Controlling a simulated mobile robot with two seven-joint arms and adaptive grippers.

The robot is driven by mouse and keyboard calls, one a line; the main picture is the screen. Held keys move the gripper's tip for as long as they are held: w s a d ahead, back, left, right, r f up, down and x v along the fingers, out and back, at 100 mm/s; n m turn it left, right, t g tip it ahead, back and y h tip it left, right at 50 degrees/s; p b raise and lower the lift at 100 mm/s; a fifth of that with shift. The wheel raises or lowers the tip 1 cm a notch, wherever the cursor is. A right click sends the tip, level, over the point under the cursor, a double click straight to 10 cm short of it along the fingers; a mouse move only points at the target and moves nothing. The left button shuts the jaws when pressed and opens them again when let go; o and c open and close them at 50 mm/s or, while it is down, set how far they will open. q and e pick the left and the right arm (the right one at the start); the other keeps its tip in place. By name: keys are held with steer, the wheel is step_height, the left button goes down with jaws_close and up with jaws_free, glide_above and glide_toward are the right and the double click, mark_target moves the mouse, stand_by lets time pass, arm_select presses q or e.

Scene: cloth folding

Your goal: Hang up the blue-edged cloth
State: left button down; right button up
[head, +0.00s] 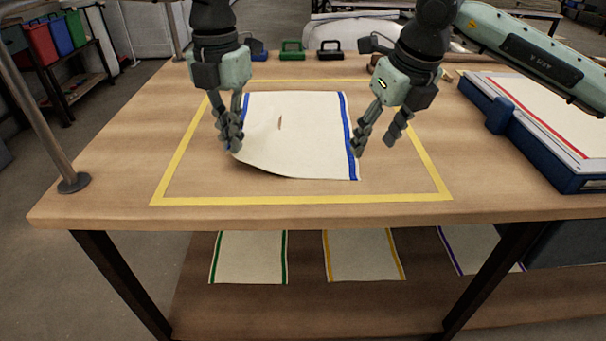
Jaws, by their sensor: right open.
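The blue-edged cloth (300,130) is white with a blue stripe along its left and right sides. It lies on the table inside a yellow outline, with a small dark mark or slit near its upper middle. Its near left corner is drawn up and its near edge curves. My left gripper (231,147) has its fingers together at that corner, which they partly hide; it looks shut on the cloth. My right gripper (376,145) has its fingers apart and is empty, over the cloth's right blue stripe, with one fingertip close to it.
The yellow outline (300,199) marks the table (120,170). A metal post (40,115) stands at the left. A blue tray (555,165) with a red-edged cloth is at the right. Blue, green (292,50) and black (330,50) clips sit at the back. Other cloths (249,258) show below the tabletop.

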mark_target(350, 174)
steer(key=shift+c, duration=0.4)
steer(key=shift+a+r, duration=0.15)
steer(key=shift+c, duration=1.1)
steer(key=a+r+m+g+h, duration=0.1)
steer(key=a+r+g+h, duration=0.15)
steer(key=a+r, duration=0.2)
steer(key=shift+g+y, duration=0.25)
steer(key=shift+y, duration=0.2)
steer(key=shift+s+d+f, duration=0.15)
steer(key=shift+f, duration=1.35)
steer(key=shift+s+d+f, duration=0.1)
steer(key=shift+s+f, duration=0.05)
steer(key=shift+f, duration=1.4)
steer(key=shift+s+d+f, duration=0.15)
steer(key=shift+f, duration=1.35)
steer(key=shift+c, duration=0.2)
steer(key=shift+c, duration=1.2)
steer(key=shift+f, duration=0.1)
jaws_close()
